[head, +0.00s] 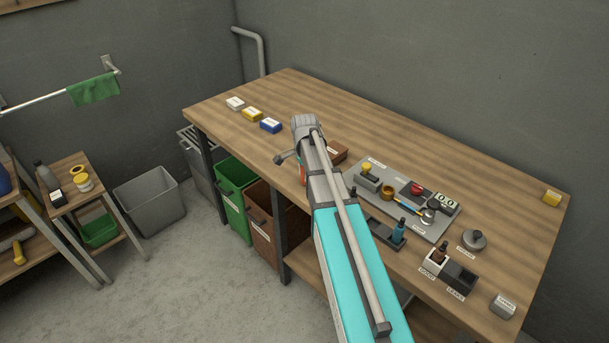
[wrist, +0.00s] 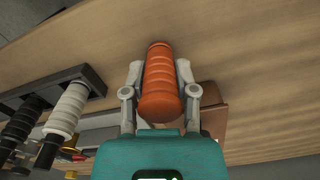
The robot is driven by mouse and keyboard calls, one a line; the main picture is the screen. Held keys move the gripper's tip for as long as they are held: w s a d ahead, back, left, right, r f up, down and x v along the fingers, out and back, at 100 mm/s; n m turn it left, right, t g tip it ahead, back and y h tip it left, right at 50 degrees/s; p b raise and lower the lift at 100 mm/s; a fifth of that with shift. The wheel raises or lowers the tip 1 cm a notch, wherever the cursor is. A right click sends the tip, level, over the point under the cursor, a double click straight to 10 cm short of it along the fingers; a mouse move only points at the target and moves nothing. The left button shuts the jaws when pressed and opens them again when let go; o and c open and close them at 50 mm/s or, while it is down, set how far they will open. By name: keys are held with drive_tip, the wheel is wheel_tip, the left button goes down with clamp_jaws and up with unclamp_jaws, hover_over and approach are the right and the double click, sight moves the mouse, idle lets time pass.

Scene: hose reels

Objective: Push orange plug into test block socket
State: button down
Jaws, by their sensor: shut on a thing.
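The orange plug (wrist: 160,80), a ribbed cylinder, is between the two grey fingers of my gripper (wrist: 157,82) in the wrist view. The fingers are shut on its sides. In the head view my own arm covers most of the gripper, and only a small orange patch (head: 302,174) shows beside the arm. A grey board (head: 408,217) on the bench carries several small labelled fixtures, including a grey block with a yellow top (head: 369,180). The labels are too small to read, so I cannot tell which fixture is the test block. No socket shows clearly at the plug's end.
A brown box (head: 337,151) stands just right of my arm. A dark rack (wrist: 85,77) with a white ribbed piece (wrist: 68,108) and a black one is left of the plug. GOOD and LEAKS bins (head: 459,277) sit near the front edge.

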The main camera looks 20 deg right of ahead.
drive_tip(key=shift+r, duration=0.1)
wheel_tip(320, 180, up, 2)
drive_tip(key=p, duration=0.2)
drive_tip(key=shift+r+p, duration=0.25)
drive_tip(key=shift+p, duration=0.05)
drive_tip(key=s+d+r+p, duration=0.1)
drive_tip(key=s+r+p, duration=0.9)
drive_tip(key=s, duration=0.4)
drive_tip(key=shift+d+r, duration=0.15)
drive_tip(key=shift+d, duration=0.15)
wheel_tip(320, 180, down, 2)
drive_tip(key=shift+f+b, duration=0.2)
drive_tip(key=shift+b, duration=0.8)
drive_tip(key=shift+w, duration=0.1)
